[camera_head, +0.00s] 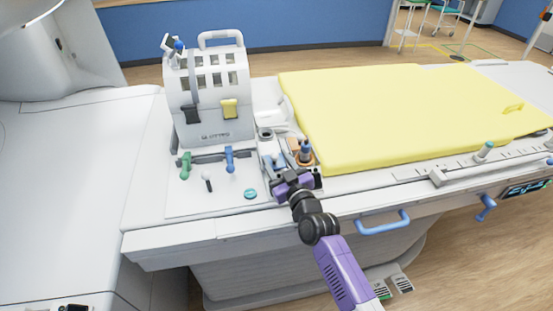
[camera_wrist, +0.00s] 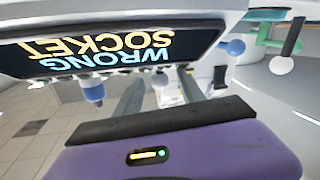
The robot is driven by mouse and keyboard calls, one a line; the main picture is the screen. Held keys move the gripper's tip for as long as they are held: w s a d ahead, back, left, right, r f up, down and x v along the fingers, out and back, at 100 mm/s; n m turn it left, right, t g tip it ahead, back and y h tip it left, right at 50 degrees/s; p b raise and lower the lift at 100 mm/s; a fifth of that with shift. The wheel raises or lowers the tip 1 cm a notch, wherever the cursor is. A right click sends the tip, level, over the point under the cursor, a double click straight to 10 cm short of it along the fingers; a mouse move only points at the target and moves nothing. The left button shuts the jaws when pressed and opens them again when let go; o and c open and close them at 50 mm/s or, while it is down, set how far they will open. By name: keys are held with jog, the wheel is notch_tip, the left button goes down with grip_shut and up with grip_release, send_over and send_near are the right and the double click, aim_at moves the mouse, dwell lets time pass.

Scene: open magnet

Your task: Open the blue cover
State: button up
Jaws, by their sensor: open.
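No part is plainly a blue cover. Blue candidates in the head view are an upright blue lever (camera_head: 229,158) on the white panel, a flat teal disc (camera_head: 250,193) at its front, and a blue-topped plug (camera_head: 305,149) in an orange holder. My gripper (camera_head: 276,165) is at the panel's right end, left of the plug. In the wrist view my gripper (camera_wrist: 160,88) has its two grey fingers apart, with no held object visible. A blue peg (camera_wrist: 93,91) shows left of the fingers and a blue ball-ended part (camera_wrist: 234,47) upper right. Contact cannot be told.
A white slotted housing (camera_head: 210,95) stands behind the panel, with a yellow tab (camera_head: 229,108). A green lever (camera_head: 185,164) is at left. A yellow mattress (camera_head: 400,110) lies right. In the wrist view an inverted screen (camera_wrist: 110,48) reads "WRONG SOCKET".

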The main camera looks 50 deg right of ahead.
jog(key=shift+w+d, duration=0.1)
jog(key=shift+w, duration=0.1)
jog(key=shift+c, duration=0.3)
grip_shut()
dwell(1.1)
